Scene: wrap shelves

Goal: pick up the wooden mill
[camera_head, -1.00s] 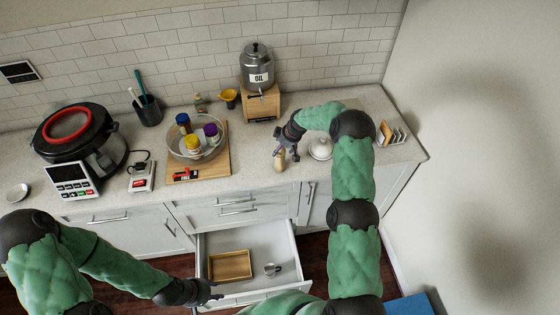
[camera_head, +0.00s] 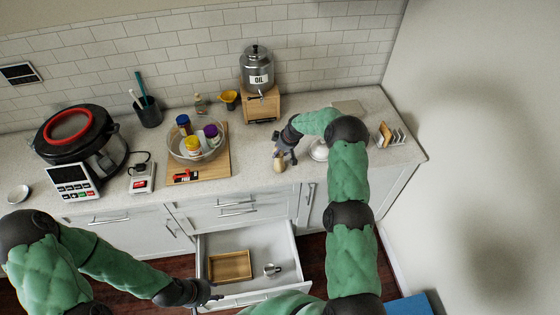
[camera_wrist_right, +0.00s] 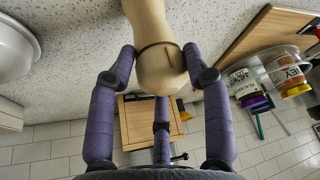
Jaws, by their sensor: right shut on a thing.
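The wooden mill (camera_head: 279,164) is a small tan, rounded piece near the counter's front edge in the head view. In the right wrist view the mill (camera_wrist_right: 158,62) fills the top middle. My right gripper (camera_head: 284,154) is shut on the mill, with its purple-grey fingers (camera_wrist_right: 162,66) on both sides of its rounded end. Part of the mill is hidden by the gripper in the head view. My left gripper (camera_head: 214,294) is low, by the open drawer, far from the mill; its fingers are too small to tell.
An oil dispenser on a wooden stand (camera_head: 262,107) is behind the mill. A glass bowl of jars (camera_head: 178,152) sits on a board to the left. The open drawer (camera_head: 285,242) juts out below.

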